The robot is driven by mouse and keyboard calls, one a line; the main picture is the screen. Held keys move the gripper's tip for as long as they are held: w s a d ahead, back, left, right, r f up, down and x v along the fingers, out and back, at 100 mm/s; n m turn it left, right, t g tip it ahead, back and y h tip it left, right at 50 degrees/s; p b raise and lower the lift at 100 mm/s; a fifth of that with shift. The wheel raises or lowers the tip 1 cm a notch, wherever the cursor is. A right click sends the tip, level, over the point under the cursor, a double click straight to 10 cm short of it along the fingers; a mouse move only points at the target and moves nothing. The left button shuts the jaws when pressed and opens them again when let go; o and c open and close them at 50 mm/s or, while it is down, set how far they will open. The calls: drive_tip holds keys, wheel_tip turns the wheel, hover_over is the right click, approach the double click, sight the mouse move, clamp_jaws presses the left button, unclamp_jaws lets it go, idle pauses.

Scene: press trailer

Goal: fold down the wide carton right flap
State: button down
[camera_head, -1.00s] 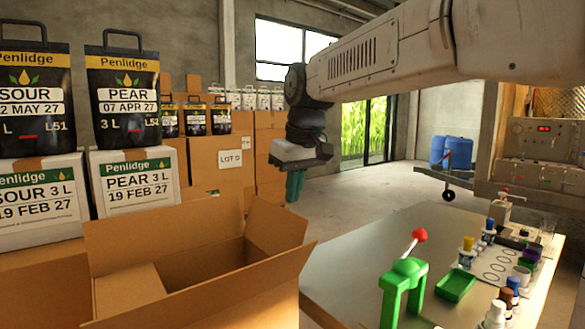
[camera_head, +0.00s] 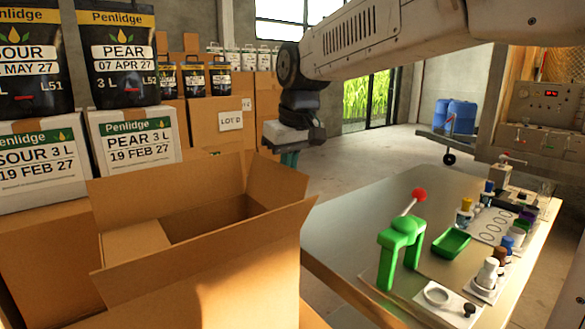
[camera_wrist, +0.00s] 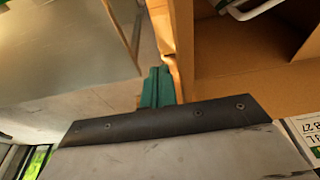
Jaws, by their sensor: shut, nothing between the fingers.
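The wide carton (camera_head: 220,293) stands open at the lower left in the head view, its flaps raised. Its right flap (camera_head: 277,180) stands up and leans outward. My gripper (camera_head: 290,159) is above and just behind that flap in the head view. Its teal fingers are together and empty. In the wrist view my gripper (camera_wrist: 158,88) points down beside brown cardboard (camera_wrist: 181,40), and I cannot tell whether they touch. The fingertips are partly hidden by the flap in the head view.
A metal bench (camera_head: 345,235) stands to the right, with a green press (camera_head: 400,245), a green tray (camera_head: 451,243) and several bottles on it. Labelled white boxes (camera_head: 132,140) carry black pouches (camera_head: 115,55) behind the carton. Clear floor (camera_head: 340,160) lies beyond the bench.

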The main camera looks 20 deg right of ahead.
drive_tip(key=s+a+f, duration=0.3)
drive_tip(key=a+f, duration=0.1)
drive_tip(key=a, duration=0.6)
idle(1.1)
drive_tip(key=shift+s+f, duration=0.1)
drive_tip(key=w+a+v, duration=0.1)
drive_tip(key=w+v, duration=0.2)
drive_tip(key=v, duration=1.1)
drive_tip(key=shift+r, duration=0.6)
